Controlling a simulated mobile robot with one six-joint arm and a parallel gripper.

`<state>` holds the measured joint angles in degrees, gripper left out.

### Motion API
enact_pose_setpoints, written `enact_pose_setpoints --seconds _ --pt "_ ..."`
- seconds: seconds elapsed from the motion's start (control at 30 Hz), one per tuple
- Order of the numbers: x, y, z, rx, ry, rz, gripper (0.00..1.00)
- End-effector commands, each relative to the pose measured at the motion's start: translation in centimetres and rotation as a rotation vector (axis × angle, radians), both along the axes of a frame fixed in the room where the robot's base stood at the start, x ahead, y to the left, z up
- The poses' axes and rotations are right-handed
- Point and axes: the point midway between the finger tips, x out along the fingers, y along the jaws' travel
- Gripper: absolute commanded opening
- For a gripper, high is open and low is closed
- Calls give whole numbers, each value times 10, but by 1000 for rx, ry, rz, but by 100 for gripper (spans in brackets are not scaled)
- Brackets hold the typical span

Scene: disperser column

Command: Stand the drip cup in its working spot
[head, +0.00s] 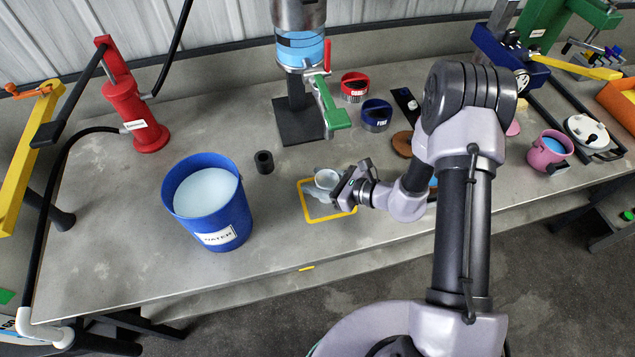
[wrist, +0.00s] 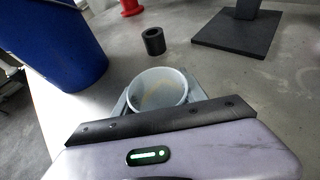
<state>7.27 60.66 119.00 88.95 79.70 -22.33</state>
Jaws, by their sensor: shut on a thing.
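The drip cup (head: 327,178) is a small, pale, translucent cup, upright with its open top facing up. It shows over the yellow square outline (head: 308,207) on the bench; I cannot tell whether it touches the bench. My gripper (head: 325,190) comes from the right and is shut on the cup. In the wrist view the cup (wrist: 158,88) sits between the fingers, and a faint yellowish line shows inside it.
A large blue bucket (head: 208,205) stands left of the cup. A short black cylinder (head: 264,162) is behind-left. Red (head: 355,86) and blue (head: 376,114) round parts lie right of the column. A red hand pump (head: 135,115) stands at the left. Bare bench lies between cup and base plate.

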Motion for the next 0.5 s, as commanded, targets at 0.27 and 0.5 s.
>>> enact_pose_setpoints --seconds 0.27,0.5 --pt "0 0 -1 0 0 0 59" --pt "-1 0 -1 0 0 0 71"
